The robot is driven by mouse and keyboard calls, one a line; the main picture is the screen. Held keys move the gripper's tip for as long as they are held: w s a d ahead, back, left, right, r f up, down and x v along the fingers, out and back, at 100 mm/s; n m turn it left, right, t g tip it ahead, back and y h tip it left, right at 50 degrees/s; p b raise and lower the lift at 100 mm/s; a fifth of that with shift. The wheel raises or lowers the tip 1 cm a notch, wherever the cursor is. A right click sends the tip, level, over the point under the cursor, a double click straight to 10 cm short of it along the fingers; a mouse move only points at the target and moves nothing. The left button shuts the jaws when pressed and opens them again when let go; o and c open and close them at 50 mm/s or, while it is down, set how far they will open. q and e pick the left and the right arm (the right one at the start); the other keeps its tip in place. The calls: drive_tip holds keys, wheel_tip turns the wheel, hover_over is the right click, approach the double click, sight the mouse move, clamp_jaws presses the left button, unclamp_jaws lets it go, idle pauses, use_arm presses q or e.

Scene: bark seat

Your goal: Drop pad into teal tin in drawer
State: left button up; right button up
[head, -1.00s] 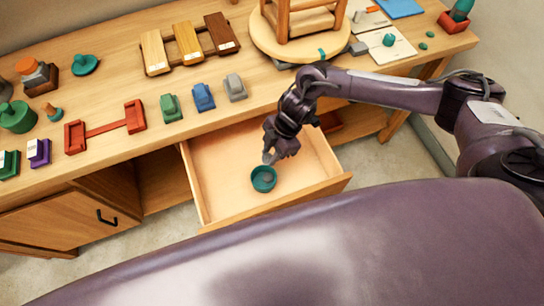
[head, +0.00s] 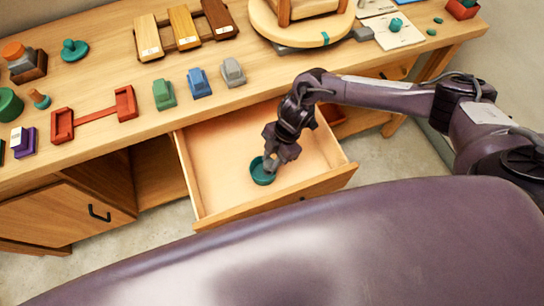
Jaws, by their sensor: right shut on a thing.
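The teal tin (head: 257,178) is a small round open cup standing on the floor of the pulled-out drawer (head: 215,148), near its front. My right gripper (head: 271,164) reaches down into the drawer and is shut on a small greyish pad, mostly hidden by the fingers. The fingertips are at the tin's mouth, over its right side, and cover part of its inside. I cannot tell whether the pad touches the tin. My left gripper is not in view.
The wooden bench top (head: 290,66) carries toy cars, a red rack (head: 62,126), sample boards and a round stand (head: 262,22). The drawer's front panel (head: 300,195) and side walls surround the tin. A red item (head: 331,114) lies at the drawer's right. The rest of the drawer floor looks clear.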

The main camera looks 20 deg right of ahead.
drive_tip(key=o, duration=1)
drive_tip(key=shift+r, duration=0.1)
drive_tip(key=v, duration=0.7)
drive_tip(key=shift+d+r+b, duration=0.15)
drive_tip(key=shift+r+b, duration=0.2)
drive_tip(key=shift+b, duration=0.05)
